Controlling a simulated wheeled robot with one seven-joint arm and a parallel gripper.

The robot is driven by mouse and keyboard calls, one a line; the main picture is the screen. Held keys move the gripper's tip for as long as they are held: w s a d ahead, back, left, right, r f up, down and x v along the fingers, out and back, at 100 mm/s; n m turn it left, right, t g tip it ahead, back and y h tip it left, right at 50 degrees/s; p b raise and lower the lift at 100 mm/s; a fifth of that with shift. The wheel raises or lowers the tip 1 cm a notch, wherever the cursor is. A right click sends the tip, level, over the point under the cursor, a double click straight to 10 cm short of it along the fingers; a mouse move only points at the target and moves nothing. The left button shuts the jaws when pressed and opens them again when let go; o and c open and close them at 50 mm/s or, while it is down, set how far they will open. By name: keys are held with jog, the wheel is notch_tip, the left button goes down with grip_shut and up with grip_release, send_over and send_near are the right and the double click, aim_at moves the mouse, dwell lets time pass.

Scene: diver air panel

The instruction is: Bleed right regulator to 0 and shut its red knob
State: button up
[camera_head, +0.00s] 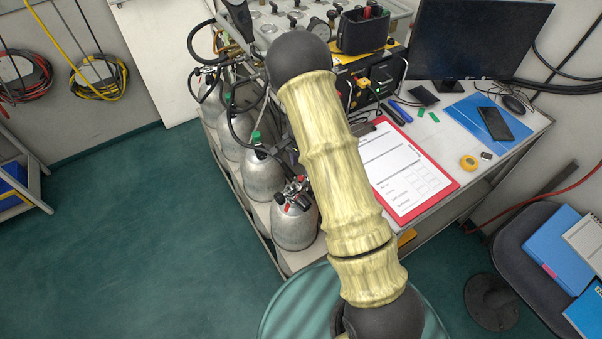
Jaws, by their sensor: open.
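The panel (345,8) at the top edge is light grey with several dark knobs and gauges; it is cut off by the frame and partly covered by my arm. I cannot make out its right regulator or that regulator's red knob. Several silver cylinders stand in a row left of the bench. The nearest cylinder (292,232) carries a valve fitting (293,192) with small red parts. My arm crosses the middle of the view up to a dark joint near the panel. I cannot make out my gripper or its fingertips.
A white bench (520,140) holds a red clipboard (433,188), a monitor (470,38), a black open-topped box (364,30) and a phone (495,122). A dark chair (510,240) with folders stands at right. Black hoses run over the cylinders. The green floor (140,220) at left is clear.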

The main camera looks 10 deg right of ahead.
aim_at(301, 177)
notch_tip(301, 177, down, 6)
jog(key=shift+r, duration=0.2)
grip_shut()
